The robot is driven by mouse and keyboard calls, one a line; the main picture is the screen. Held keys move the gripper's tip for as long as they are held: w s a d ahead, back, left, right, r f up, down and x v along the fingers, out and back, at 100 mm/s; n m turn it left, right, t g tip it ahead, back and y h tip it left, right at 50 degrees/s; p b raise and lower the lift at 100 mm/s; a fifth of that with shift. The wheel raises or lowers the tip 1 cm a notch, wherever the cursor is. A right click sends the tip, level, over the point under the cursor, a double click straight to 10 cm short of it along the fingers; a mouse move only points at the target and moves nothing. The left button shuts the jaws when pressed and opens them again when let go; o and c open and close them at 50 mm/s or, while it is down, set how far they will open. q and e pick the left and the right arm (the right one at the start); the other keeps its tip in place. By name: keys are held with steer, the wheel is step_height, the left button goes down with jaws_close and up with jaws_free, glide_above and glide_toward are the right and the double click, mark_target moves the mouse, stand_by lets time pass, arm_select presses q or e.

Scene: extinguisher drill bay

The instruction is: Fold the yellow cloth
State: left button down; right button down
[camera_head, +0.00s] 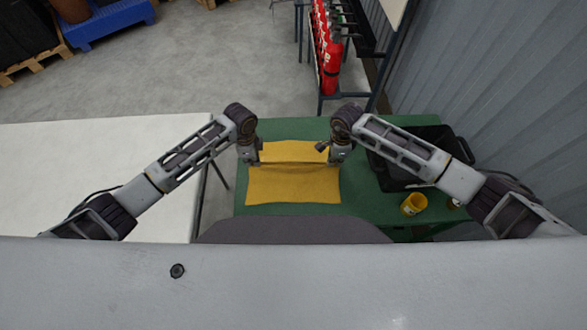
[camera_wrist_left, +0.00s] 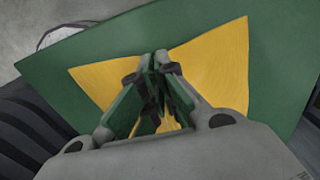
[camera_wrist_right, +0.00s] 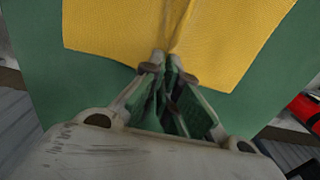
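The yellow cloth (camera_head: 293,186) lies on the green table, with a raised ridge running across it between my two grippers. My left gripper (camera_head: 259,160) is at its left edge. In the left wrist view its fingertips (camera_wrist_left: 160,60) are closed together where the cloth (camera_wrist_left: 212,62) pinches in. My right gripper (camera_head: 326,152) is at the right edge. In the right wrist view its fingertips (camera_wrist_right: 166,62) are shut where the ridge in the cloth (camera_wrist_right: 118,28) starts. The small bit between each pair of fingertips is hidden.
The green table (camera_head: 359,202) carries a black crate (camera_head: 393,178) and a yellow cup (camera_head: 413,204) right of the cloth. A white table (camera_head: 60,150) stands to the left. Red extinguishers (camera_head: 330,70) stand on a rack behind, and a corrugated wall (camera_head: 500,90) bounds the right.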

arm_select(q)
steer(key=shift+r, duration=0.15)
arm_select(e)
steer(key=shift+r, duration=0.15)
stand_by(0.4)
